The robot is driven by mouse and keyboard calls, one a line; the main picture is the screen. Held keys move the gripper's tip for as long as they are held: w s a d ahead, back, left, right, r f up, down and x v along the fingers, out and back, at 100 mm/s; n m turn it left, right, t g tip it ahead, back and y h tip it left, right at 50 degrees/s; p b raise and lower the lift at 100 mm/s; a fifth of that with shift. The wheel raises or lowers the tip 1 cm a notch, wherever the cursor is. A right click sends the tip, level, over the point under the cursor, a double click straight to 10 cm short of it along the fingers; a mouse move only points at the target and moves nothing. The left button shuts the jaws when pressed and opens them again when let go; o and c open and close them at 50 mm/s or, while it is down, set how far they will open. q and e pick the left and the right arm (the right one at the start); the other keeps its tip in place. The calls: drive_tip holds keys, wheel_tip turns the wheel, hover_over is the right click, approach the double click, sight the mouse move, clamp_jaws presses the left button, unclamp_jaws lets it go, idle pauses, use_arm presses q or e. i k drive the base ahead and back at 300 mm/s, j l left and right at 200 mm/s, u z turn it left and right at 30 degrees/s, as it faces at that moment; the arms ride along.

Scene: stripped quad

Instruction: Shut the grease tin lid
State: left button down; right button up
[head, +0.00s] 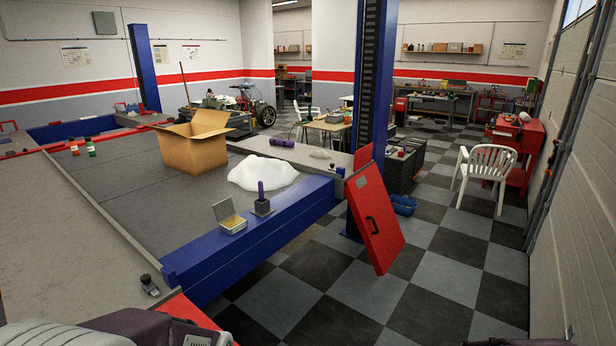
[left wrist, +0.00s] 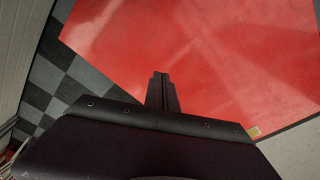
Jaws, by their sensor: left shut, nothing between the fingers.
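The grease tin (head: 234,224) sits on the blue beam near the middle of the head view, with yellowish grease inside. Its lid (head: 223,208) stands raised at the tin's back left side, so the tin is open. My left gripper shows in the left wrist view (left wrist: 161,80), shut and empty, above a large red surface (left wrist: 200,60). It is apart from the tin, which I cannot make out for certain in that view. My right gripper's fingers are not in view.
A dark block with a purple handle (head: 261,200) stands just right of the tin. A white heap (head: 263,174) and a cardboard box (head: 195,142) lie behind. A red panel (head: 375,225) leans by the blue post (head: 371,80).

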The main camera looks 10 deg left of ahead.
sight(222, 210)
drive_tip(key=i+l+u, duration=0.2)
drive_tip(key=i+l, duration=0.45)
drive_tip(key=i+l+u, duration=0.2)
drive_tip(key=i+l, duration=0.4)
drive_tip(key=i+j+u, duration=0.2)
drive_tip(key=i, duration=0.45)
drive_tip(key=i+u, duration=0.15)
drive_tip(key=i, duration=0.55)
drive_tip(key=i+j, duration=0.3)
drive_tip(key=i, duration=0.15)
drive_tip(key=i+j+u, duration=0.15)
drive_tip(key=i+j, duration=0.2)
drive_tip(key=i, duration=0.15)
